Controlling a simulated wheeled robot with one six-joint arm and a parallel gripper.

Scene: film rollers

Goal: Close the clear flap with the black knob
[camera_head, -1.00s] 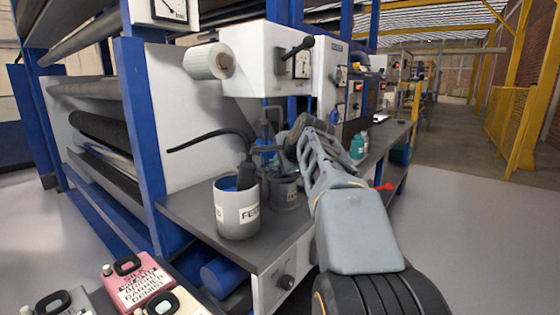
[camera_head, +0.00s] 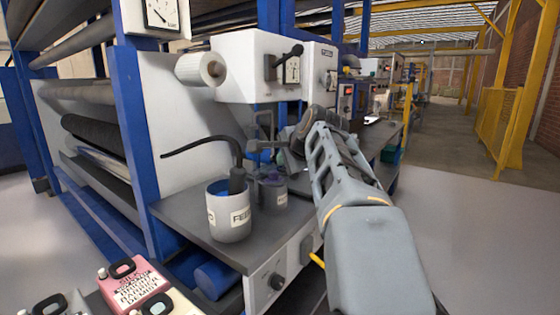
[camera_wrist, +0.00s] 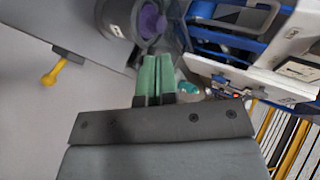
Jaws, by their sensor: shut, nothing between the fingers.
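I cannot make out a clear flap for certain in either view. A black-knobbed lever (camera_head: 292,51) sticks out from the front of a white machine box (camera_head: 240,72), above the bench in the head view; I cannot tell whether it belongs to the flap. My gripper has two green fingers (camera_wrist: 155,78) pressed together, with nothing between them, in the wrist view. They are near a dark pot with purple inside (camera_wrist: 151,22). In the head view my arm reaches over the bench's right part and hides the fingertips.
A pot labelled FEED (camera_head: 232,222) with a black hose (camera_head: 205,138) stands on the grey bench (camera_head: 185,212), beside a darker pot (camera_head: 271,193). A yellow lever (camera_head: 317,260) juts from the bench front. The right floor is clear.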

